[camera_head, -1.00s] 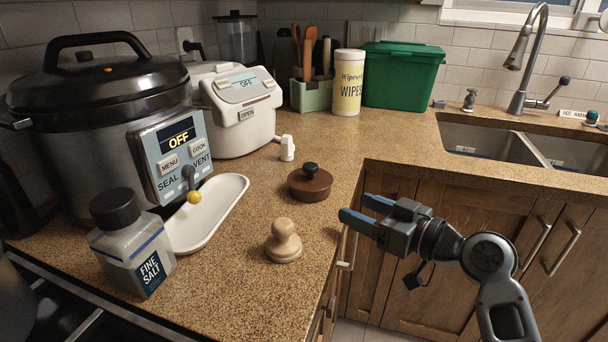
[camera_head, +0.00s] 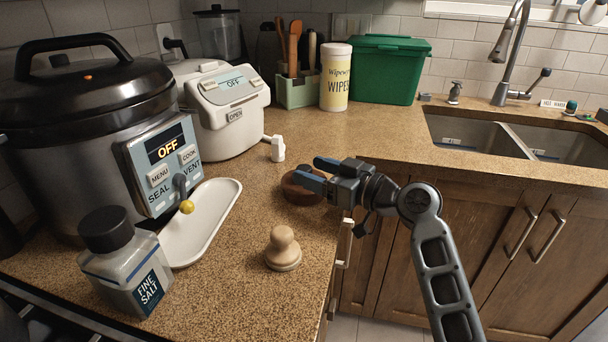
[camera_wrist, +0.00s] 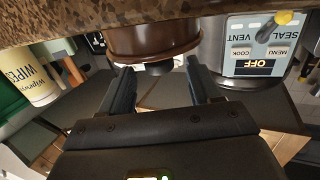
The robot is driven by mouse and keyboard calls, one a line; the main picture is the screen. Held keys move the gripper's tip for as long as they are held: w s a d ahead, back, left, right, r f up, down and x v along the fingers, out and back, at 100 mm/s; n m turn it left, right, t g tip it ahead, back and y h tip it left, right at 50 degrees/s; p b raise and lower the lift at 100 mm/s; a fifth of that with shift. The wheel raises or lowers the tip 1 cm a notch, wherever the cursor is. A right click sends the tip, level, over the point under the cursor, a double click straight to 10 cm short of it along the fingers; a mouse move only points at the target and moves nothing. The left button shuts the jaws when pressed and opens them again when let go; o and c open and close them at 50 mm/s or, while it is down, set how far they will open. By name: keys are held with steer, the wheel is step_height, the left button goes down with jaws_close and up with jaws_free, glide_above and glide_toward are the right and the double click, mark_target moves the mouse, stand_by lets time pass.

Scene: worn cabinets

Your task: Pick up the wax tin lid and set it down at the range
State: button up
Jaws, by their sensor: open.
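The wax tin lid appears to be the low, round brown piece (camera_head: 293,195) on the counter, partly hidden behind my gripper. It fills the upper middle of the wrist view (camera_wrist: 150,38), which looks upside down, with its dark knob (camera_wrist: 159,68) between the fingertips. My gripper (camera_head: 313,174) is open and empty, its blue fingers over the lid from the right. I cannot tell whether they touch the knob. The range (camera_head: 22,322) shows only as a dark corner with a metal edge at the lower left.
A pale wooden knobbed piece (camera_head: 282,248) stands in front of the lid. A white tray (camera_head: 228,195), salt jar (camera_head: 128,268) and large cooker (camera_head: 75,140) stand left. A small white item (camera_head: 277,149) and wipes tub (camera_head: 335,80) are behind. The counter edge drops off at right.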

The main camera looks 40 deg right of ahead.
steer(key=shift+w, duration=0.35)
steer(key=shift+c, duration=0.3)
steer(key=c, duration=1)
